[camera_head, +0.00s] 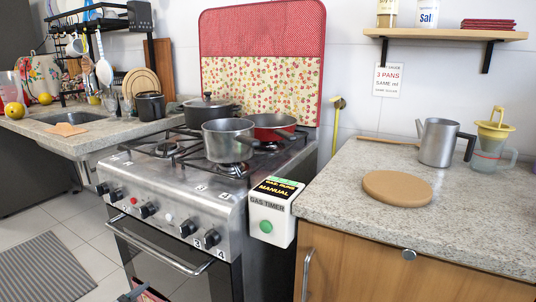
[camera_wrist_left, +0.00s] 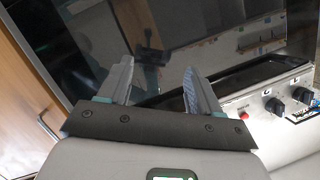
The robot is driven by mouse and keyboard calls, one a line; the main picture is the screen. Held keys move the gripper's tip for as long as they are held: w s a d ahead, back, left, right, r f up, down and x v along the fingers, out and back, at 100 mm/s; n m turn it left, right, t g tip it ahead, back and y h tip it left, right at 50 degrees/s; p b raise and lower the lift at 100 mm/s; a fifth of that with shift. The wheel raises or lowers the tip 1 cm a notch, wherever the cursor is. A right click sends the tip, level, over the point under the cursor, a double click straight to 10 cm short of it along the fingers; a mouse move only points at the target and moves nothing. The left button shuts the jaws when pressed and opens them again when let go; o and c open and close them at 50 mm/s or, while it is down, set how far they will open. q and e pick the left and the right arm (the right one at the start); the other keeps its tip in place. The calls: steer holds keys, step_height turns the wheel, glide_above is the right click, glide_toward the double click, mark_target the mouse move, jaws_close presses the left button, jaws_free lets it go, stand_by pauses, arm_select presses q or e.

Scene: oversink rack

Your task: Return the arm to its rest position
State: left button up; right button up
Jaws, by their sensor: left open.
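My left gripper (camera_wrist_left: 158,72) shows in the left wrist view with its two pale fingers spread apart and nothing between them. It faces the dark glass oven door of the stove, which shows tilted behind the fingers. The stove's knob panel (camera_wrist_left: 280,103) is to the right of the fingers there. In the head view the stove (camera_head: 170,195) stands in the middle, and I cannot make out my left gripper clearly. My right gripper is in neither view.
Pots (camera_head: 228,141) stand on the hob. An oven handle (camera_head: 155,248) sticks out in front. The right counter (camera_head: 330,185) holds a round board (camera_head: 397,187) and a metal jug (camera_head: 438,142). A sink (camera_head: 70,117) and oversink rack (camera_head: 95,25) are at left. Floor is open at lower left.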

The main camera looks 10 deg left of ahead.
arm_select(q)
steer(key=s+d+f+n+g, duration=0.45)
steer(key=d+f, duration=0.45)
steer(key=f, duration=0.3)
steer(key=s+d+f+n+g, duration=0.3)
steer(key=s+d+f+g, duration=0.3)
steer(key=s, duration=0.5)
steer(key=s+d+f+n+g, duration=0.3)
steer(key=s+d+f, duration=0.3)
steer(key=s+d, duration=0.3)
steer(key=s+r+p, duration=0.1)
steer(key=r+p, duration=1.4)
steer(key=s+r+p, duration=0.2)
steer(key=r+p, duration=1.3)
steer(key=shift+s+d+g+h+p, duration=0.15)
steer(key=shift+s+g+h+p, duration=0.15)
steer(key=shift+g+h, duration=0.15)
steer(key=shift+w, duration=0.1)
